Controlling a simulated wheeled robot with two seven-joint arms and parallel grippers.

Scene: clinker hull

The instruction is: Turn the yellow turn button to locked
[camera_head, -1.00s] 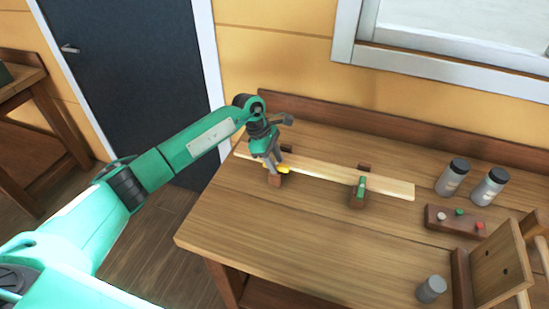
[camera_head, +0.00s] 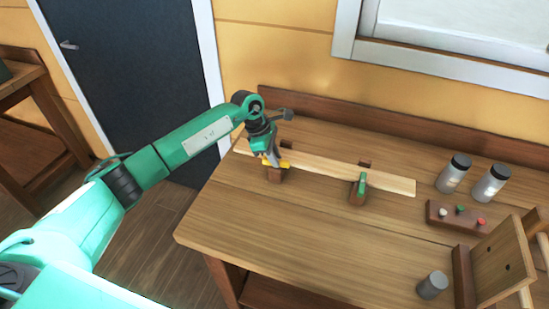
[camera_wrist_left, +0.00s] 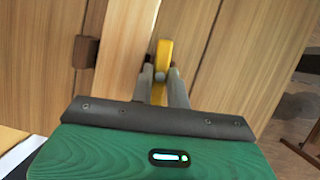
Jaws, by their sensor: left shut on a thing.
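The yellow turn button (camera_head: 284,164) sits on a brown wooden block (camera_head: 275,175) at the near edge of a long pale plank (camera_head: 320,172). In the head view its visible part points right, roughly along the plank. My left gripper (camera_head: 270,160) is shut on the yellow turn button from above and partly hides it. In the left wrist view, the two grey fingertips (camera_wrist_left: 160,76) are on either side of the yellow turn button (camera_wrist_left: 164,52). Part of the button is hidden behind the fingers. My right gripper is not in view.
A green turn button (camera_head: 362,182) on another block stands farther right along the plank. Two grey bottles (camera_head: 452,174) with black caps, a brown block with coloured knobs (camera_head: 458,216), a grey cup (camera_head: 432,286) and a wooden stand (camera_head: 498,265) occupy the right. The front middle of the workbench (camera_head: 290,230) is clear.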

